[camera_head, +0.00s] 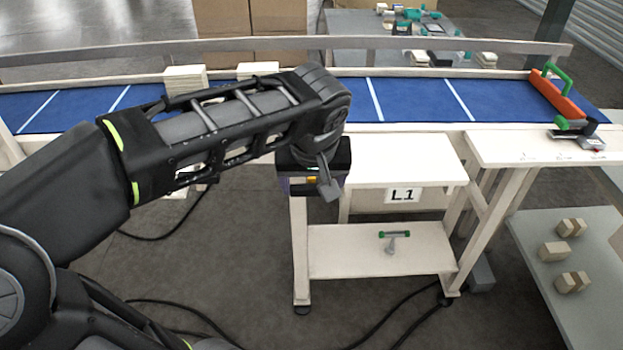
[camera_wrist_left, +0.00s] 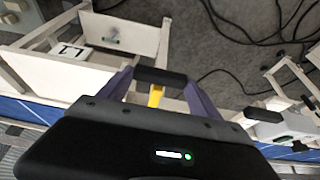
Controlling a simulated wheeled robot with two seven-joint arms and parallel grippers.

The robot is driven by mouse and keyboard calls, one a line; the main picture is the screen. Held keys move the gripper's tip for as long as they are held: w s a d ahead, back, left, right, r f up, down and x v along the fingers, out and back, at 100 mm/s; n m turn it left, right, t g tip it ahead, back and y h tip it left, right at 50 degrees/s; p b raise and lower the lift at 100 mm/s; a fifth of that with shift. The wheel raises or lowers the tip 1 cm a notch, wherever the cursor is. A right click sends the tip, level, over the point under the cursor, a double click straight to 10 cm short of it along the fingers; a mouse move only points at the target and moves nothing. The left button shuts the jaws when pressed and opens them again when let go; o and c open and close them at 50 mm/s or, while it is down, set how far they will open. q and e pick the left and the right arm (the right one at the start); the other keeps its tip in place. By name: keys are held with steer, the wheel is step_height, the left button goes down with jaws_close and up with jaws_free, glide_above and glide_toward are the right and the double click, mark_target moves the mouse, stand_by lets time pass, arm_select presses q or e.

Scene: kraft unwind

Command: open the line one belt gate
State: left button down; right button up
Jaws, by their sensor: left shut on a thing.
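An orange bar with a green handle (camera_head: 557,97), which looks like the belt gate, lies across the right end of the blue belt. A grey and red fitting with a green knob (camera_head: 577,137) is beside its near end. My left gripper (camera_head: 316,184) is well to the left of the bar, at the left end of the L1 bench. In the left wrist view its purple fingers (camera_wrist_left: 158,88) are shut on a small yellow and black thing (camera_wrist_left: 156,95). What that thing is cannot be told. My right gripper is not in view.
The L1 bench (camera_head: 410,160) has a lower shelf (camera_head: 345,250) with a small green-handled piece. A grey table (camera_head: 555,290) with wooden blocks is at right. Cables lie on the floor.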

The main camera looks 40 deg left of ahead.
arm_select(q)
steer(key=shift+w+a, duration=0.1)
steer(key=shift+c, duration=0.6)
jaws_free()
steer(key=shift+r, duration=0.1)
steer(key=v, duration=0.7)
steer(key=shift+r, duration=0.25)
